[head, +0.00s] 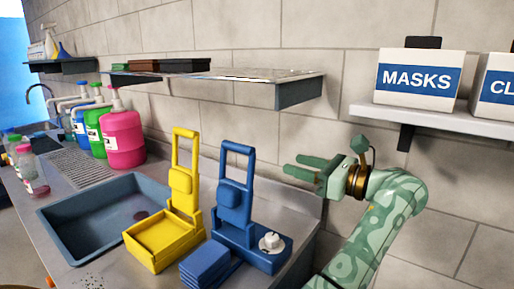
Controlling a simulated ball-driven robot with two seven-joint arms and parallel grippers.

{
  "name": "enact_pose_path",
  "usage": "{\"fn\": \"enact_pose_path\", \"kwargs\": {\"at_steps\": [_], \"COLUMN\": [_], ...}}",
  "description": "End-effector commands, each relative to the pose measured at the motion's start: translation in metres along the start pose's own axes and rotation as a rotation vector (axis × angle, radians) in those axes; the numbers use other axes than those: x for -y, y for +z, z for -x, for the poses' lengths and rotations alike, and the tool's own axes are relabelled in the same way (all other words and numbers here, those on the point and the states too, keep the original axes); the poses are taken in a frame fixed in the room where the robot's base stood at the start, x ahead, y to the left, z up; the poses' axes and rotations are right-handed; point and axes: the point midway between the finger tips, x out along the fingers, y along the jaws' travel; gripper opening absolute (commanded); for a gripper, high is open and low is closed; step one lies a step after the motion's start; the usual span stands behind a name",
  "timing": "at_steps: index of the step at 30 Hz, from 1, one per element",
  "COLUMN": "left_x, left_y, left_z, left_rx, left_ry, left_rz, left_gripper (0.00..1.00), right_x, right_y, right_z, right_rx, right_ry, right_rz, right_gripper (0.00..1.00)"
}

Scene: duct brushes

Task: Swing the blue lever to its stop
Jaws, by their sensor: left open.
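The blue lever (235,194) stands upright as a looped handle on a blue base (262,257) near the counter's right end. A white knob (271,242) sits on the right part of this base, and a ribbed blue block (208,265) is in front of it. My left gripper (292,167) is open and empty. It shows to the right of the lever's upper loop, with its fingers pointing left toward it and a visible gap between them in the picture. My right gripper is not in view.
A yellow device (181,202) with a similar upright handle stands just left of the blue one. A grey sink tray (95,222) and pump bottles (122,138) lie farther left. Wall shelves (297,88) hang above, with a masks box (418,79) at right.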

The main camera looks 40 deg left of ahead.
Motion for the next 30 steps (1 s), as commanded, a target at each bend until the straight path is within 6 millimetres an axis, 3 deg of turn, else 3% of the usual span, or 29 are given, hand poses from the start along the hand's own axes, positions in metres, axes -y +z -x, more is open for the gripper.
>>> {"fn": "enact_pose_path", "kwargs": {"at_steps": [5,9,18,24,30], "left_x": [0.002,0.003,0.003,0.003,0.003], "left_y": [-0.002,-0.003,-0.003,-0.003,-0.002], "left_z": [-0.025,-0.060,-0.131,-0.155,-0.161], "left_rx": [0.002,0.004,0.005,0.003,0.002], "left_ry": [0.005,0.006,0.004,0.002,0.001], "left_rz": [0.000,-0.002,-0.005,-0.006,-0.005], "left_gripper": [0.43,0.43,0.43,0.43,0.43], "right_x": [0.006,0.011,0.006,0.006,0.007], "right_y": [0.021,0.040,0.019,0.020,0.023], "right_z": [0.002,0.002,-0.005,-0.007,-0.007], "right_rx": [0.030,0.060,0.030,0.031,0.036], "right_ry": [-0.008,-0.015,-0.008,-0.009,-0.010], "right_rz": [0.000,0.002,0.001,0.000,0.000], "right_gripper": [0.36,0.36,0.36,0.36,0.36]}}
